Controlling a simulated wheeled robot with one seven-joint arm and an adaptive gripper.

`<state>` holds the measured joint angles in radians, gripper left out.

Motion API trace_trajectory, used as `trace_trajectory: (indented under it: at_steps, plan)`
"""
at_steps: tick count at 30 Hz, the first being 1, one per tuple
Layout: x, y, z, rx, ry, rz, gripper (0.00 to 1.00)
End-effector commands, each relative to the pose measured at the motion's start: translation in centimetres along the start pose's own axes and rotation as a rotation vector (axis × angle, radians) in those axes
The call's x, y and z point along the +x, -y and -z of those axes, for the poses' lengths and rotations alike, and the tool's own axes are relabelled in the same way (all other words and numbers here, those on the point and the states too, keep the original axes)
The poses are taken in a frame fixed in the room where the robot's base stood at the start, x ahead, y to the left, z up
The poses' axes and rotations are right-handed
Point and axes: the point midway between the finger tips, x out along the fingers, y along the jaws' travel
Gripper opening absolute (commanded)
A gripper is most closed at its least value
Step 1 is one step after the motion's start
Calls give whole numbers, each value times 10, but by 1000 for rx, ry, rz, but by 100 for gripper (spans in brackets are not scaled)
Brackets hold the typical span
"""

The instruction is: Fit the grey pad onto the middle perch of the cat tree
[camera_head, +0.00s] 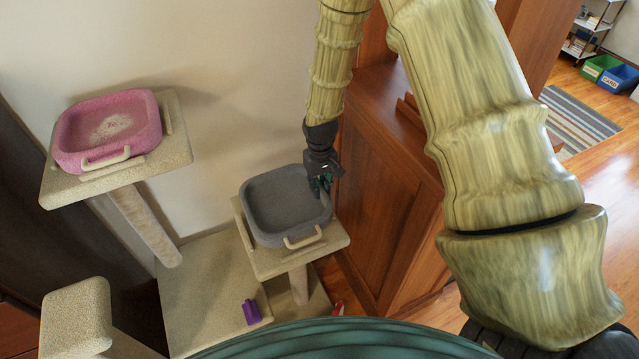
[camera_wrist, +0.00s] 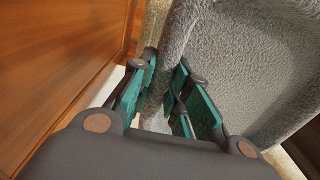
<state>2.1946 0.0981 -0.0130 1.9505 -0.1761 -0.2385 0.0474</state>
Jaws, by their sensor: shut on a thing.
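The grey pad (camera_head: 284,200), a shallow tray shape with a raised rim, is at the middle perch (camera_head: 268,264) of the cat tree. A beige loop (camera_head: 303,239) shows at its front edge. I cannot tell whether its underside is flush on the perch. My gripper (camera_head: 325,184) is shut on the pad's right rim, reaching down from above. In the wrist view, the teal fingers of my gripper (camera_wrist: 166,78) stand on both sides of the fuzzy grey rim, and the pad's inner floor (camera_wrist: 250,60) spreads to the right.
A pink pad (camera_head: 110,130) sits on the higher perch (camera_head: 60,188) at left. A lower beige perch (camera_head: 76,312) stands front left. A purple object (camera_head: 251,311) lies on the tree's base (camera_head: 200,290). A wooden cabinet (camera_head: 385,190) stands close right of the gripper; a wall is behind.

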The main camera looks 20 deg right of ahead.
Motion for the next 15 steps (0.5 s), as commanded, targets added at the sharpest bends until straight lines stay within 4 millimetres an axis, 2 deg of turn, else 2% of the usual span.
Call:
trace_trajectory:
  at_steps: [3,15]
  plan:
    - [14,0,4,0,6,0,0]
    - [38,-2,4,2,6,0,0]
